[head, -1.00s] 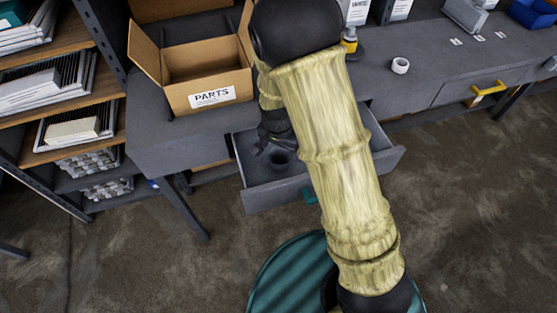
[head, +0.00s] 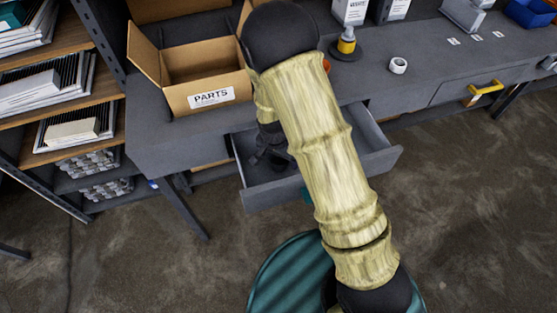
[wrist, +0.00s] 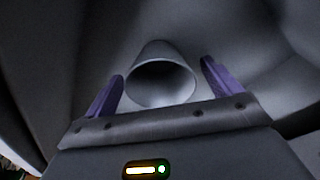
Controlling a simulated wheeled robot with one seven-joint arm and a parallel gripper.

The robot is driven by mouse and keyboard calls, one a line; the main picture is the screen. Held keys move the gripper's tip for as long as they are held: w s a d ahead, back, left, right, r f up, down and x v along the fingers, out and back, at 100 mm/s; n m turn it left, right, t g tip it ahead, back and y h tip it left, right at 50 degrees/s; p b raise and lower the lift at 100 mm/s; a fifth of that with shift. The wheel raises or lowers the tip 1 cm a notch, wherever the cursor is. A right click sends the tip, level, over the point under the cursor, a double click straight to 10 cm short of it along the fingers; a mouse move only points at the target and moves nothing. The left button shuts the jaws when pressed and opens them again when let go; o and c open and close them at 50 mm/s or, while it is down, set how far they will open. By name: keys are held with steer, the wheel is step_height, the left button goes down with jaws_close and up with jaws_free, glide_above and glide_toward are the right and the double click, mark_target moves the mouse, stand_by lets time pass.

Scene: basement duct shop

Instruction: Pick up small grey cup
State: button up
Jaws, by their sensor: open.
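The small grey cup (wrist: 161,78) shows in the wrist view with its round open mouth facing the camera. It sits between the two purple fingers of my gripper (wrist: 162,72), which are spread apart, with a gap visible on each side of the cup. In the head view my gripper (head: 270,152) reaches down into the open grey drawer (head: 330,182). There the dark gripper hides most or all of the cup, so I cannot make it out clearly.
A cardboard parts box (head: 208,95) stands on the grey workbench (head: 160,135) above the drawer. A shelf rack (head: 75,110) is at the left.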

steer(key=c, duration=1.1)
steer(key=shift+o, duration=0.2)
step_height(320, 180, up, 10)
